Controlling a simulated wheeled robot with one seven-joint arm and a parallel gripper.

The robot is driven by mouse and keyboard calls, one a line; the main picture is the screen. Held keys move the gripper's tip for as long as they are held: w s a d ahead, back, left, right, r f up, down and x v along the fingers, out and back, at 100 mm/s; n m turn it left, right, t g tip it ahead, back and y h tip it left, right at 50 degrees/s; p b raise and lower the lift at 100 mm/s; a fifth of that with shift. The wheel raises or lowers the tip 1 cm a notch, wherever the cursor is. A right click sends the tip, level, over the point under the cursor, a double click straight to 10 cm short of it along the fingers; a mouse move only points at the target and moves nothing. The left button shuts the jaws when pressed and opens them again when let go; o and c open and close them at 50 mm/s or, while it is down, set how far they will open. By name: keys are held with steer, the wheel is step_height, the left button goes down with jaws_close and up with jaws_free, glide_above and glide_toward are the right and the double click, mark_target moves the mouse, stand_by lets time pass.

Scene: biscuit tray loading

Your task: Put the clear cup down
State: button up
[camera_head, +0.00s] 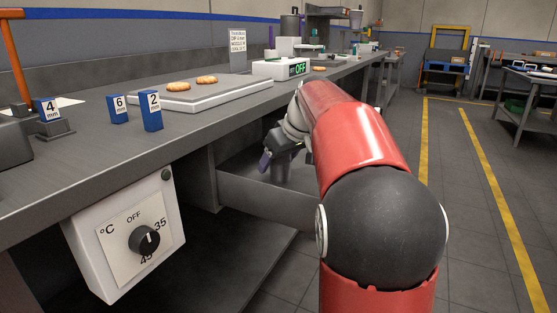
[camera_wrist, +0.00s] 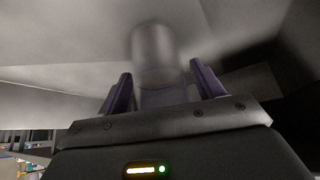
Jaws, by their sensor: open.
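My gripper (camera_head: 272,158) hangs low beside the front of the long bench, below the level of its top. In the wrist view my gripper (camera_wrist: 160,84) has its two dark purple fingers wide apart. A blurred, pale grey cylinder (camera_wrist: 156,48) shows beyond and between the fingertips. I cannot tell whether it is the clear cup or another thing, or whether it touches a finger. No clear cup can be made out for sure in the head view; my red arm hides part of the bench and the floor.
On the long bench (camera_head: 200,128) are a pale tray (camera_head: 215,93) with biscuits (camera_head: 179,87), blue number blocks (camera_head: 151,111) and a white box reading OFF (camera_head: 281,69). A dial box (camera_head: 130,240) hangs at its front. Open floor lies to the right.

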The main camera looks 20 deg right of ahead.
steer(key=p+v, duration=0.1)
steer(key=v, duration=1.1)
steer(key=shift+p, duration=0.3)
steer(key=shift+r, duration=0.15)
